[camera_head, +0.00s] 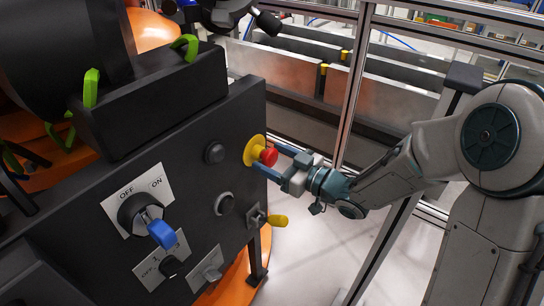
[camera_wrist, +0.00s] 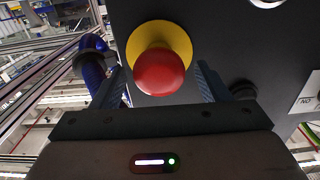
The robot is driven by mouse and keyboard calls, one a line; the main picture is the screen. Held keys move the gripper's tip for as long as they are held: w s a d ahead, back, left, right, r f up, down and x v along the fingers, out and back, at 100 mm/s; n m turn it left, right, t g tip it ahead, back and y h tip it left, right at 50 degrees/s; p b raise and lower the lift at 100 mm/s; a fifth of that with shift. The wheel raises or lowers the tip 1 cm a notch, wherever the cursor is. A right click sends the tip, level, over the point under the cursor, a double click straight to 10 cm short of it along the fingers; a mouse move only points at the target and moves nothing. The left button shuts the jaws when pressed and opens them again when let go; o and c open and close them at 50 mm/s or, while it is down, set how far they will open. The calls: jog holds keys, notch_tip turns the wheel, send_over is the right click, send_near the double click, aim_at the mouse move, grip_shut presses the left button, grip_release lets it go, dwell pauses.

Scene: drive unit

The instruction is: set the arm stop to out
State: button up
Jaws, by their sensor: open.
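The arm stop is a red mushroom button (camera_head: 269,157) on a yellow round base (camera_head: 252,150), at the right part of the black panel. In the wrist view the red button (camera_wrist: 160,72) fills the middle, with the yellow disc (camera_wrist: 172,30) behind it. My gripper (camera_head: 266,156) is open at the button, one finger on each side. In the wrist view the fingers of my gripper (camera_wrist: 160,82) stand left and right of the red head, with gaps between. I cannot tell whether the button is in or out.
The black panel (camera_head: 92,258) also carries a blue-handled ON/OFF switch (camera_head: 160,233), a round black button (camera_head: 214,153), a yellow-tipped lever (camera_head: 279,220) and smaller switches below. A metal fence post (camera_head: 352,85) stands behind my arm. Open floor (camera_head: 310,262) lies right of the panel.

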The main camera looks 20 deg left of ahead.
jog(key=p+v, duration=0.1)
jog(key=v, duration=1.2)
jog(key=shift+p, duration=0.35)
